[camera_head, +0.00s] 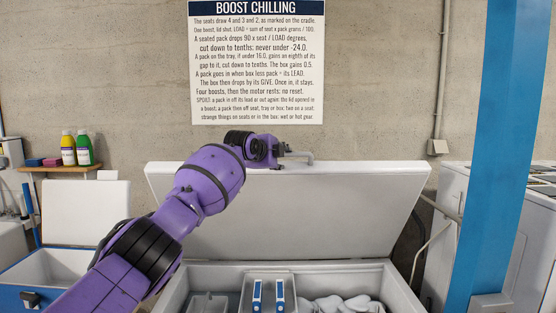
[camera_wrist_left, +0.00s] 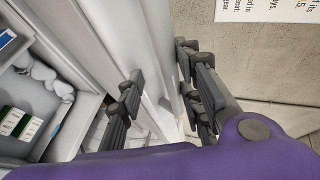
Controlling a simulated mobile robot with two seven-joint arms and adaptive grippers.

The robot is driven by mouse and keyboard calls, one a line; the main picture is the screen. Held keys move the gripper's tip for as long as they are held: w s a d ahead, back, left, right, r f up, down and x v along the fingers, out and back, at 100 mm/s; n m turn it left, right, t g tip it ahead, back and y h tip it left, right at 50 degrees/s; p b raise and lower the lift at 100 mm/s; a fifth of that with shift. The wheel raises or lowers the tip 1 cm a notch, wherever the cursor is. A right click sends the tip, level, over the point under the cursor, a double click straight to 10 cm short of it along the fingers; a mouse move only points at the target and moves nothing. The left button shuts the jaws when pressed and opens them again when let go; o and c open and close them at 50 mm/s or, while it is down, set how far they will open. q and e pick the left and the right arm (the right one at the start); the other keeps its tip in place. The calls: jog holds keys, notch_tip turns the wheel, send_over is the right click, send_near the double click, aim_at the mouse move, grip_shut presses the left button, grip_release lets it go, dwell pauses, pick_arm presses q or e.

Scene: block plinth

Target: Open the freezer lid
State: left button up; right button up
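The white freezer lid (camera_head: 290,212) stands raised, tilted back against the wall side, with its inner face toward me. Below it is the open freezer box (camera_head: 405,290). My left gripper (camera_head: 292,156) is at the lid's top edge, near its middle. In the left wrist view, its dark fingers (camera_wrist_left: 160,80) are spread apart on either side of the lid's edge, which shows as a pale strip (camera_wrist_left: 148,40). Firm contact with both fingers is not clear. My right gripper is in neither view.
Inside the freezer are a tray (camera_head: 256,276) with blue-and-white packs and pale lumpy bags (camera_head: 345,304). A blue post (camera_head: 497,150) stands at right, before a white appliance (camera_head: 450,190). A blue-and-white cooler (camera_head: 85,212) stands left, below a shelf (camera_head: 60,170) with bottles.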

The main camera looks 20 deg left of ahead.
pick_arm(q)
jog(key=shift+a+f, duration=0.1)
jog(key=v, duration=1.2)
dwell(0.4)
